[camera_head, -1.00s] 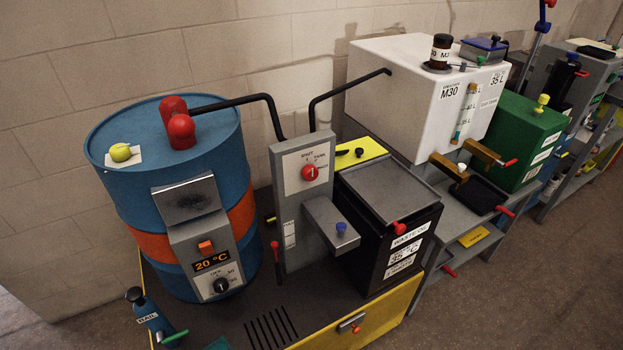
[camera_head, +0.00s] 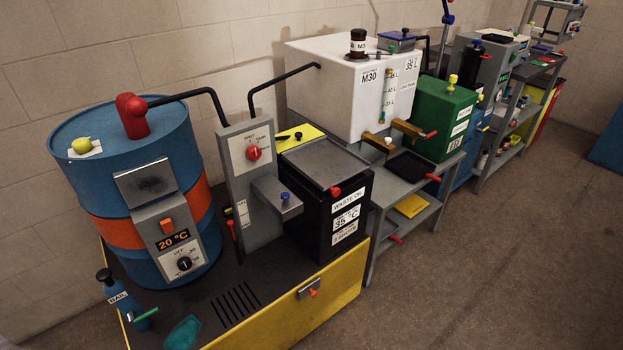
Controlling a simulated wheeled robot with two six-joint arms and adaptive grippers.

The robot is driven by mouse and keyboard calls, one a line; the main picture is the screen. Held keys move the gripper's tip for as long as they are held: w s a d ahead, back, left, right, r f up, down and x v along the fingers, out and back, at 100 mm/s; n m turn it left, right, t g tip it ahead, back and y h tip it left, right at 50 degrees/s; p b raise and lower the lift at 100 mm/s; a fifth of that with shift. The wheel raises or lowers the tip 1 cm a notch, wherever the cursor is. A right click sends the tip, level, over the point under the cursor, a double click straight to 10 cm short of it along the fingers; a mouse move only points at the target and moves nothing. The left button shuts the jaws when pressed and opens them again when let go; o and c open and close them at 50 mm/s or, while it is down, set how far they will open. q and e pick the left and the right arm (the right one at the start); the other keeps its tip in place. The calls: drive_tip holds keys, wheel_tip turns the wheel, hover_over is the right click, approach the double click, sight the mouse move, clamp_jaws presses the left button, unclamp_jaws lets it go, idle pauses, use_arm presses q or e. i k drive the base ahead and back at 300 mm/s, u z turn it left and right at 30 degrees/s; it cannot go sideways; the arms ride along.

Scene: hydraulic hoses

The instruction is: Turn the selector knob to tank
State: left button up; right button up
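The selector knob (camera_head: 254,153) is a red round knob with a white pointer line. It sits on a white dial plate (camera_head: 240,148) at the top of a grey upright panel (camera_head: 262,235). Small labels surround the knob; "TANK" seems to be at the upper right, and the others are too small to read surely. The pointer line looks near upright, but I cannot tell its exact setting. Neither of my grippers shows in the head view.
A blue drum (camera_head: 78,180) with an orange band stands left of the panel. A black waste oil box (camera_head: 318,225) stands to its right, and a white M30 tank (camera_head: 330,90) behind that. Black pipes arch above. Open floor (camera_head: 480,260) lies at the front right.

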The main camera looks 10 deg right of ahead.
sight(254, 153)
drive_tip(key=z, duration=0.05)
drive_tip(key=k, duration=0.5)
drive_tip(key=z, duration=1.4)
drive_tip(key=i, duration=1.05)
drive_tip(key=u, duration=0.55)
drive_tip(key=i, duration=0.7)
drive_tip(key=u, duration=0.6)
